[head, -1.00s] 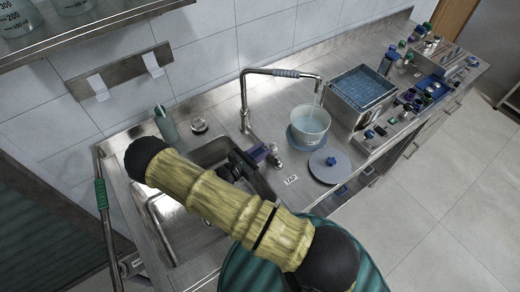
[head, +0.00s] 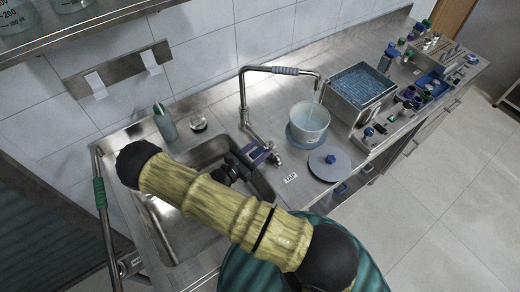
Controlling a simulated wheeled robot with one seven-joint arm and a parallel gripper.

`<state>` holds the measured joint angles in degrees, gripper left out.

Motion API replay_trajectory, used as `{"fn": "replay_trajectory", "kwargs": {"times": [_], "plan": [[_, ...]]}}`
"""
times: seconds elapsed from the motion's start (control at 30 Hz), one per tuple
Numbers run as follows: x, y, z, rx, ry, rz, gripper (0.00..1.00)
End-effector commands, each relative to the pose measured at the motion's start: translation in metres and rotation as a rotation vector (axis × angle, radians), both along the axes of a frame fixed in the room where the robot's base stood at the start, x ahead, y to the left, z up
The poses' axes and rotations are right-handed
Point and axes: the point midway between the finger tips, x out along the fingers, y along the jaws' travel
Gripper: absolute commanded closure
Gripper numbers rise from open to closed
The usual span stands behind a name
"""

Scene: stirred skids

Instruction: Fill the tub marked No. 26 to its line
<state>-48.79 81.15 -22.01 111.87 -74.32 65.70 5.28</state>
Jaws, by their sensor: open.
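A pale, translucent tub (head: 310,118) stands upright on a round blue base (head: 293,139) under the tap's spout (head: 318,79). A thin stream seems to run from the spout into it, and bluish water shows inside. Its number and fill line cannot be read. The tap (head: 243,105) rises from the counter behind the sink, with a small metal fitting (head: 274,158) low at its foot. My gripper (head: 262,153), dark with purple at its end, is open and empty beside that fitting, over the sink's right edge. Whether it touches the fitting is unclear.
A grey lid with a blue knob (head: 330,159) lies right of a TAP label (head: 290,178). A metal bath (head: 362,95) and small bottles stand farther right. The sink (head: 180,205) lies below my arm; a green bottle (head: 165,123) stands behind it.

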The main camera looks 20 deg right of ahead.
Motion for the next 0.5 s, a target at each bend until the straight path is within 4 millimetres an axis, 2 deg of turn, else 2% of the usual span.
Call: {"fn": "replay_trajectory", "kwargs": {"times": [0.5], "plan": [[-0.044, 0.092, -0.004, 0.004, 0.000, 0.006, 0.55]]}}
